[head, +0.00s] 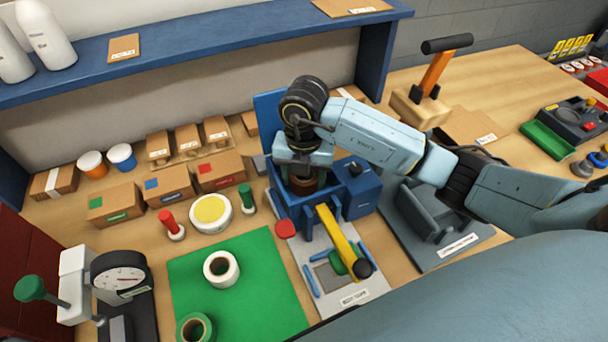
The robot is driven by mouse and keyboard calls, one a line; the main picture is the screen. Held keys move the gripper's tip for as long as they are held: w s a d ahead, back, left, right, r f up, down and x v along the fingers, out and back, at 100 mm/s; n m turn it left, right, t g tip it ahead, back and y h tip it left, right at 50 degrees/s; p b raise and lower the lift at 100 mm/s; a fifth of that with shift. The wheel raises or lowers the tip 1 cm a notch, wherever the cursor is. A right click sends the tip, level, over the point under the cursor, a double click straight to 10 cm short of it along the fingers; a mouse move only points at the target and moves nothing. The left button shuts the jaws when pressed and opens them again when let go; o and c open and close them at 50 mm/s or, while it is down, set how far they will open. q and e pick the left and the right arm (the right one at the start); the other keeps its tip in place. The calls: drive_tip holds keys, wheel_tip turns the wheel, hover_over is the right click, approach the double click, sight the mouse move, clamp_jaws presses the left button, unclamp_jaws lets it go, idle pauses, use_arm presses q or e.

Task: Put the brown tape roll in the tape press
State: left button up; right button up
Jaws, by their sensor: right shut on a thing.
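The brown tape roll (303,185) shows partly below my right gripper (302,172), inside the blue tape press (288,207). My right gripper is shut on the roll, and its wrist and fingers hide most of it. I cannot tell whether the roll touches the bottom of the press. The press has a raised blue back plate, a blue box on its right side and a yellow lever (337,237) with a black knob at the front. My left gripper is not in view.
A white tape roll (207,269) and a green tape roll (186,328) sit on the green mat (262,285). A dial gauge (118,275) stands at left. Cardboard boxes (170,186) line the back under a blue shelf (200,43). A grey device (430,212) is right of the press.

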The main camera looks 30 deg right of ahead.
drive_tip(key=shift+f, duration=0.1)
drive_tip(key=o, duration=0.7)
wheel_tip(320, 180, up, 12)
drive_tip(key=shift+r+p, duration=0.2)
drive_tip(key=shift+p, duration=0.3)
